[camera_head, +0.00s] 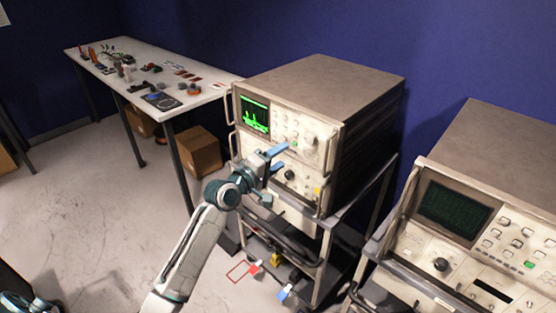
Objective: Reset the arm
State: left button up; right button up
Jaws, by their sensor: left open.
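My left arm reaches up from the bottom of the head view. Its gripper (276,159), with blue fingertips, is open and empty. It is in front of the instrument with the lit green screen (255,114), near the lower part of its front panel. I cannot tell whether the fingers touch the panel.
The instrument stands on a cart (345,220). A second instrument (490,220) with a dark screen is at the right. A white table (195,75) with small items stands at the back left, with cardboard boxes (199,150) under it. Open floor (100,200) lies at the left.

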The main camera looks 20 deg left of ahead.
dwell(0.3)
pick_arm(q)
jog(key=s+a+f+m+g+y+b, duration=0.1)
jog(key=s+a+f+g+y, duration=0.15)
jog(key=f, duration=1.05)
jog(key=s+a+f+m+g+y, duration=0.1)
jog(key=s+f, duration=0.2)
jog(key=f, duration=1)
jog(key=s+a+f+g+y+b, duration=0.1)
jog(key=s+a+f+g+y, duration=0.1)
jog(key=f, duration=1)
jog(key=s+a+f+m+g+b, duration=0.15)
jog(key=s+f+m+g, duration=0.25)
jog(key=s+f, duration=1.4)
jog(key=s+f+m+g, duration=0.2)
jog(key=s+f, duration=0.4)
jog(key=s, duration=0.5)
jog(key=s+d+f+m+g+y+b, duration=0.1)
jog(key=s+f+m+g, duration=0.1)
jog(key=s+f, duration=0.4)
jog(key=s+d+f+m+g, duration=0.1)
jog(key=s+f, duration=0.6)
jog(key=s, duration=1)
jog(key=shift+d+m+g+b, duration=0.25)
jog(key=shift+m+g+b, duration=0.1)
jog(key=shift+m+g, duration=0.3)
jog(key=shift+y, duration=0.25)
